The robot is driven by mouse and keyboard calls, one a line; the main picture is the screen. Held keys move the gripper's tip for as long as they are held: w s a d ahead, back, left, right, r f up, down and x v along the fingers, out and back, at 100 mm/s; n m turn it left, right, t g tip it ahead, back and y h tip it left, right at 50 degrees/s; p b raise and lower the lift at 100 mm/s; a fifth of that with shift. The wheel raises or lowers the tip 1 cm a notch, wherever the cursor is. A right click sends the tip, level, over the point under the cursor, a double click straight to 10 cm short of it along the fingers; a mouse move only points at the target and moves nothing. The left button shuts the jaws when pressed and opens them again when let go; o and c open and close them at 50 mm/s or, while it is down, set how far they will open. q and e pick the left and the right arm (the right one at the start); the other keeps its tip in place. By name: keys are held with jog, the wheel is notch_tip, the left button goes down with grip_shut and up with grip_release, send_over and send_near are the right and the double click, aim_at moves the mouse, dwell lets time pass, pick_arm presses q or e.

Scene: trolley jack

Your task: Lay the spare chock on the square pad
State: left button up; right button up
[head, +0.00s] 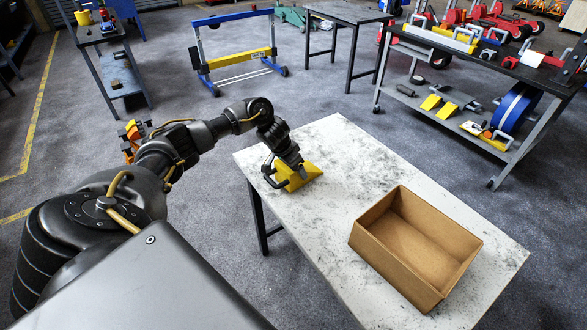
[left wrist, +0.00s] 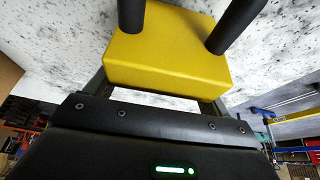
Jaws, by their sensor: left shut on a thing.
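The spare chock is a yellow wedge (head: 305,177) at the left end of the speckled white table (head: 345,150). My left gripper (head: 285,173) is shut on it. In the left wrist view the yellow chock (left wrist: 165,58) sits between the two dark fingers (left wrist: 183,20), with the speckled table top behind it. I cannot tell whether the chock touches the table or is just above it. I cannot make out a square pad in either view. My right gripper is not in view.
An open, empty cardboard box (head: 415,247) stands on the right part of the table. The table top between the chock and the box is clear. A grey trolley (head: 480,95) with wedges and tools stands at the back right. A blue and yellow frame (head: 238,55) stands behind.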

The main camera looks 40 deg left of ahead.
pick_arm(q)
jog(key=shift+r, duration=0.1)
jog(key=shift+w+r, duration=0.1)
jog(key=shift+r, duration=0.35)
notch_tip(320, 180, up, 2)
jog(key=s+r, duration=0.1)
jog(key=s+d+r, duration=0.1)
jog(key=r, duration=0.1)
jog(key=s+r, duration=0.1)
jog(key=r, duration=0.1)
jog(key=shift+s+d+r+p, duration=0.15)
jog(key=shift+s+d+p, duration=0.1)
jog(key=shift+d+p, duration=0.15)
jog(key=s+d+r+p, duration=0.2)
jog(key=s+d+r, duration=0.2)
jog(key=s, duration=0.5)
jog(key=shift+d+r+p, duration=0.3)
jog(key=shift+d+r, duration=0.05)
jog(key=shift+d, duration=0.05)
